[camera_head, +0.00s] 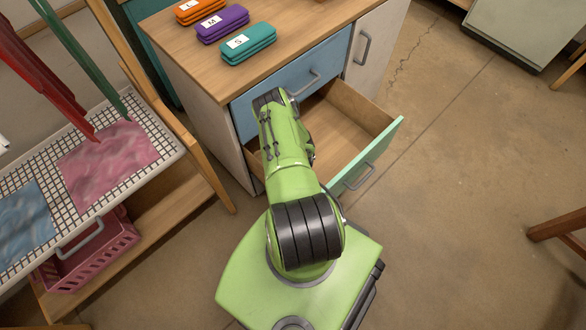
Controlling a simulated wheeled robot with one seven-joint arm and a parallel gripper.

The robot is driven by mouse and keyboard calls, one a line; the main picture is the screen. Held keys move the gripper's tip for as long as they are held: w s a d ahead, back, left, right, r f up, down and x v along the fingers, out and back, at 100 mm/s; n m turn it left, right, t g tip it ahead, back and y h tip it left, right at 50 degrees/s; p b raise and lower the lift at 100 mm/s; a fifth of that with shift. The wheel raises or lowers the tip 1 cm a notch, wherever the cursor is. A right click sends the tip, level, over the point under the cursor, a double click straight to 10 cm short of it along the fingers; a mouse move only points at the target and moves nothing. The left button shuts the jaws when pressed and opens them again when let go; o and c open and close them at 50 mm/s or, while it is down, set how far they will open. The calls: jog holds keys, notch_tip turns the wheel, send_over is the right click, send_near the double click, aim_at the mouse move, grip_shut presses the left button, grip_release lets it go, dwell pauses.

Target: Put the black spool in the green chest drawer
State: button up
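The green-fronted drawer (371,155) of the wooden chest is pulled open below a closed blue-fronted drawer (310,80). The visible part of its wooden inside is bare. My green arm reaches up across the left part of the open drawer and hides that part. My gripper is not visible; the arm's far end is hidden behind its own links. I see no black spool in this view, and I cannot tell whether it is behind my arm.
Orange (197,10), purple (222,24) and teal (248,43) cases lie on the chest top. A white mesh rack (17,182) with pink and blue cloths stands at left, above a pink basket (90,258).

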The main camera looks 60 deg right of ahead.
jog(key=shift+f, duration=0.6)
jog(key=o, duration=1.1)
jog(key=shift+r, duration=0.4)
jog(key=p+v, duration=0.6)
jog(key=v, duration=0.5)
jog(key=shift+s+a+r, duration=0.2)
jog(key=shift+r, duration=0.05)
